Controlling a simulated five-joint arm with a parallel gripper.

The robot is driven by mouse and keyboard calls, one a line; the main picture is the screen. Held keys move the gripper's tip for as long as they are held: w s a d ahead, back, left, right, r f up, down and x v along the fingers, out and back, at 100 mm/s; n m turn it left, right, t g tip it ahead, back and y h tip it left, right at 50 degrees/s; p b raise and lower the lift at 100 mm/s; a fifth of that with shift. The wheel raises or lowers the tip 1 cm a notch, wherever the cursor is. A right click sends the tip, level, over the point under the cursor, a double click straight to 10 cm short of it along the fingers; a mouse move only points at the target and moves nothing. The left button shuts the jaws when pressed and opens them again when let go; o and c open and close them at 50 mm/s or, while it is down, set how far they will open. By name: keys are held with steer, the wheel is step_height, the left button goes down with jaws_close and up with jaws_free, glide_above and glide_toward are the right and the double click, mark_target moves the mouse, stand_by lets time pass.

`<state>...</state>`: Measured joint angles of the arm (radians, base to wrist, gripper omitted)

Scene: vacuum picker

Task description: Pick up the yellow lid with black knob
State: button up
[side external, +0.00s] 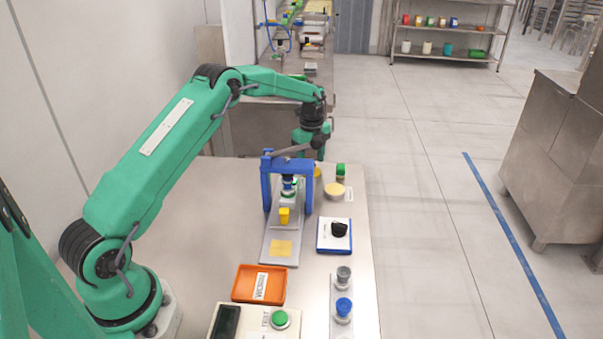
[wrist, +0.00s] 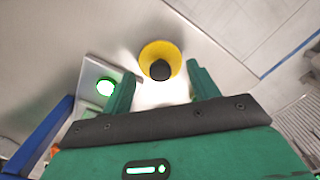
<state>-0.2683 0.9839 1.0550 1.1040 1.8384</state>
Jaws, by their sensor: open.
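The yellow lid (wrist: 152,51) with its black knob (wrist: 160,70) lies in the upper middle of the wrist view. My gripper (wrist: 162,88) is open.
The blue frame (side external: 267,187) stands close in front of my gripper. A round green piece (wrist: 106,87) is left of the fingers. An orange tray (side external: 243,284) sits nearer; table at left is clear.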

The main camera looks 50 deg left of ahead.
steer(key=shift+f, duration=1.1)
steer(key=c, duration=0.6)
